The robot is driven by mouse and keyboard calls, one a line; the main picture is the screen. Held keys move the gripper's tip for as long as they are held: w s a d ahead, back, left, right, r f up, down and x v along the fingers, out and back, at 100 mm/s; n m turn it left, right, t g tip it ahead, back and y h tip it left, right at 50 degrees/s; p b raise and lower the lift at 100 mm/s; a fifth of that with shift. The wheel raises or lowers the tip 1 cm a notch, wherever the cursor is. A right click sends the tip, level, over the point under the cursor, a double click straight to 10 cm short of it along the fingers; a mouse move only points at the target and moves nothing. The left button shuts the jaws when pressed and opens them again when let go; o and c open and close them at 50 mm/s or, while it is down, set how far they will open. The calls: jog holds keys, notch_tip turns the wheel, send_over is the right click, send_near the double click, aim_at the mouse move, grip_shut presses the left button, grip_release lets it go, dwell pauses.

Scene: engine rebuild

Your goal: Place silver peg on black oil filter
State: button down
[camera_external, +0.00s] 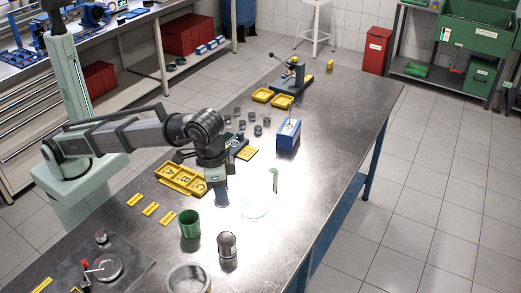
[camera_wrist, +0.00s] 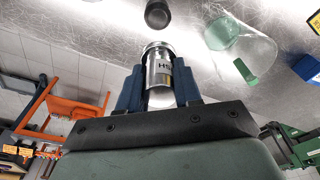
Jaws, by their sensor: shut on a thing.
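My gripper (camera_external: 219,186) hangs over the steel bench; its blue fingers also show in the wrist view (camera_wrist: 158,88). It is shut on the silver peg (camera_wrist: 160,68), a shiny cylinder with partly hidden dark lettering, whose free end points away from the palm. The black oil filter (camera_external: 227,246) is a dark rounded cylinder standing on the bench, nearer the camera than my gripper. In the wrist view a black round thing (camera_wrist: 157,14), apparently the filter, lies beyond the peg's end, apart from it. In the outside view I cannot make out the peg clearly.
A green cup (camera_external: 190,222) and an open metal cylinder (camera_external: 188,279) stand near the filter. A clear glass vessel (camera_external: 255,207) and green strip (camera_external: 274,181) are right of my gripper. A yellow lettered tray (camera_external: 180,178) lies left. The bench's right side is mostly clear.

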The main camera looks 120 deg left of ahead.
send_near(229, 235)
jog(key=f, duration=0.5)
jog(key=shift+w+a+f, duration=0.1)
jog(key=shift+w+a, duration=0.05)
jog(key=shift+w, duration=0.1)
jog(key=shift+f, duration=0.15)
dwell(0.3)
jog(key=c, duration=0.8)
grip_release()
jog(key=r, duration=0.8)
jog(key=s+r, duration=0.1)
jog(key=r, duration=0.3)
jog(key=shift+s+d+r, duration=0.1)
jog(key=shift+d+r, duration=0.05)
jog(key=shift+d, duration=0.25)
